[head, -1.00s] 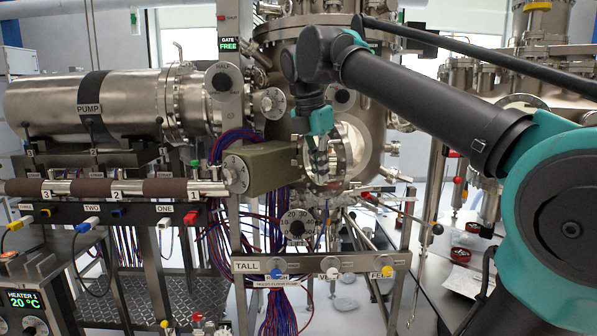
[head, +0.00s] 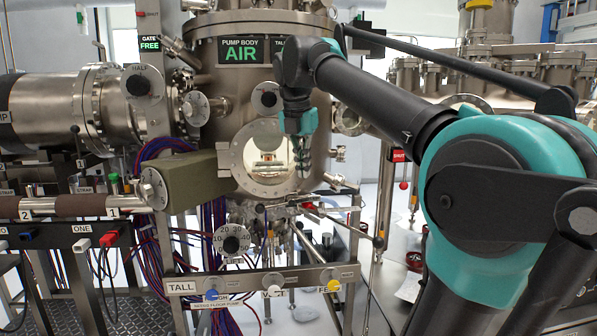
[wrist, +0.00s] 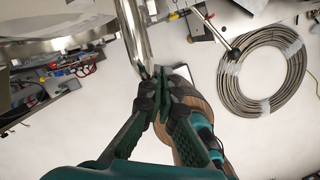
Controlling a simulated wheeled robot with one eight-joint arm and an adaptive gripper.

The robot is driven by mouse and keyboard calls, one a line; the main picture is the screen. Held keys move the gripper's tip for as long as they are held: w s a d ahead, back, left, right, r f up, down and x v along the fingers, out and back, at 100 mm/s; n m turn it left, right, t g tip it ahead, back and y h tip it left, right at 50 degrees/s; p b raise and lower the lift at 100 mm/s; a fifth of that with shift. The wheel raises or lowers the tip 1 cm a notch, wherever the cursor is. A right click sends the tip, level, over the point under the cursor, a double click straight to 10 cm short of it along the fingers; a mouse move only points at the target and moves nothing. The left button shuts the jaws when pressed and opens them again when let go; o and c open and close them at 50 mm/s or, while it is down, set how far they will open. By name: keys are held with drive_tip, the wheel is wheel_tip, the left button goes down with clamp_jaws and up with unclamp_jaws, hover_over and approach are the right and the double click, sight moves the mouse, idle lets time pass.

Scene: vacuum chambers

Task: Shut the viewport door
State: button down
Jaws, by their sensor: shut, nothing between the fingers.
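The viewport door (head: 238,170) is a round steel ring with bolts around its rim and a clear centre, on the front of the chamber. A lit interior shows through it. I cannot tell how far it stands from its port. My gripper (head: 302,173) points down at the ring's right side, covering part of that rim in the head view. In the wrist view a bright curved steel edge (wrist: 136,36), seemingly the door's, runs down to my gripper's tips (wrist: 160,73). The fingers are closed and empty. I cannot tell whether they touch the edge.
The chamber (head: 215,75) rises behind, with an AIR display (head: 240,49). A green box (head: 185,180) adjoins the door's left side. A dial (head: 232,239) and the TALL panel (head: 265,284) are below. A coiled hose (wrist: 265,70) lies on the floor in the wrist view.

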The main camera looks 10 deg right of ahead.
drive_tip(key=shift+w+d, duration=0.4)
drive_tip(key=shift+w, duration=0.5)
drive_tip(key=shift+w+d, duration=0.35)
drive_tip(key=shift+w, duration=0.5)
